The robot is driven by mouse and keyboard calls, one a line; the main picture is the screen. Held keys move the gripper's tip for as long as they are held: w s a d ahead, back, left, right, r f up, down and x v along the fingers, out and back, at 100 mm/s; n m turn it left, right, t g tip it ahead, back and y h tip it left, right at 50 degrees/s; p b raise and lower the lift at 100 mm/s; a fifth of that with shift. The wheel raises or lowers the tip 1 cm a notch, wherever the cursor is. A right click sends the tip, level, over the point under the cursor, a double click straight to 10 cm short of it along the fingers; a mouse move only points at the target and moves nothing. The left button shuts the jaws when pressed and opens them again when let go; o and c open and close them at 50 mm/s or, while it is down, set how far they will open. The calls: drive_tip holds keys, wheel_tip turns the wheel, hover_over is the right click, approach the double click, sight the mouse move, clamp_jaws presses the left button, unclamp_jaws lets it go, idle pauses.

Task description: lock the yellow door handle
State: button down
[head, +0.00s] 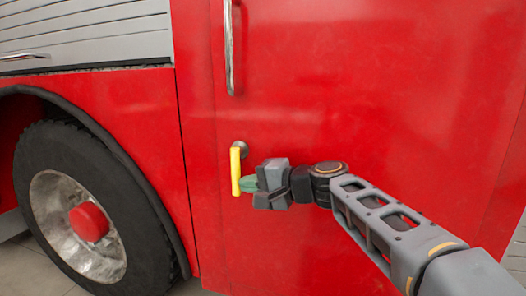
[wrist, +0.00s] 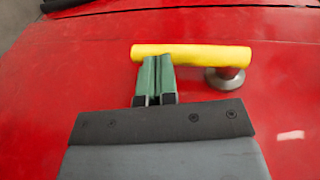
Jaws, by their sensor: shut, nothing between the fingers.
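The yellow door handle (head: 235,172) is on the red door (head: 330,90). It hangs about upright in the head view, with its round grey mount (head: 241,149) at the upper end. In the wrist view the yellow handle (wrist: 190,51) lies across the top, with the grey mount (wrist: 224,78) under its right end. My gripper (head: 250,184) is shut, with nothing between its green fingers. In the wrist view the fingertips (wrist: 157,60) are right at the handle's edge, left of its middle. I cannot tell whether they touch it.
A vertical chrome grab bar (head: 229,48) is on the door above the handle. A large black tyre (head: 50,165) stands at the left under a wheel arch. Grey shutter slats (head: 90,28) are at the upper left. The door surface around the handle is flat and clear.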

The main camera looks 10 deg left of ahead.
drive_tip(key=shift+s+a+f, duration=0.1)
drive_tip(key=shift+a+f, duration=0.05)
idle(0.5)
drive_tip(key=f+v, duration=0.3)
drive_tip(key=v, duration=1.1)
drive_tip(key=shift+d+r, duration=0.15)
drive_tip(key=shift+d, duration=0.15)
drive_tip(key=shift+r, duration=0.1)
